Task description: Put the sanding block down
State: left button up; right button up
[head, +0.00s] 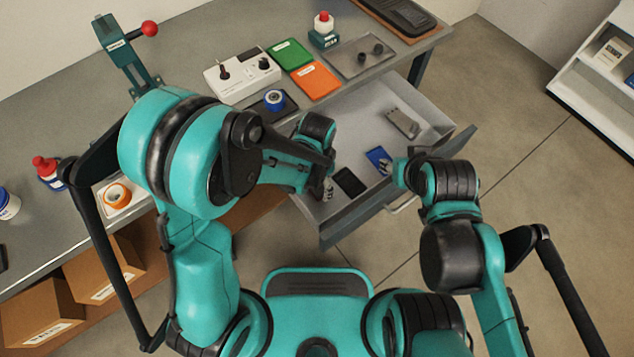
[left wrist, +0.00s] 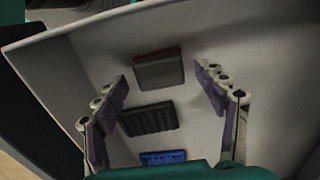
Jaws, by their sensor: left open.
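My left gripper (head: 327,190) is over the open drawer (head: 335,232), at its near left part. In the left wrist view, the left gripper (left wrist: 158,78) has its two fingers wide apart with nothing held. A grey block with a reddish edge (left wrist: 158,70), which looks like the sanding block, lies on the drawer floor between and beyond the fingertips, apart from both. In the head view I cannot make it out; my left arm covers that part. My right gripper (head: 398,173) is at the drawer's front edge; its fingers cannot be made out.
In the drawer lie a black ridged item (left wrist: 147,118), a blue item (head: 378,160) and a long grey item (head: 403,122).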

aim_at(317, 186)
pick_arm(q)
notch_tip(317, 186, up, 11)
jog(key=p, duration=0.4)
jog(key=s+a+r+n+t, duration=0.2)
jog(key=a+r+n, duration=0.3)
jog(key=a, duration=0.4)
jog(key=s+a+r+n+t, duration=0.3)
jog(key=a+r+n+t, duration=0.2)
jog(key=a+r, duration=0.2)
jog(key=shift+s+a+r+n, duration=0.15)
jog(key=shift+a+r+n, duration=0.25)
jog(key=shift+a, duration=0.5)
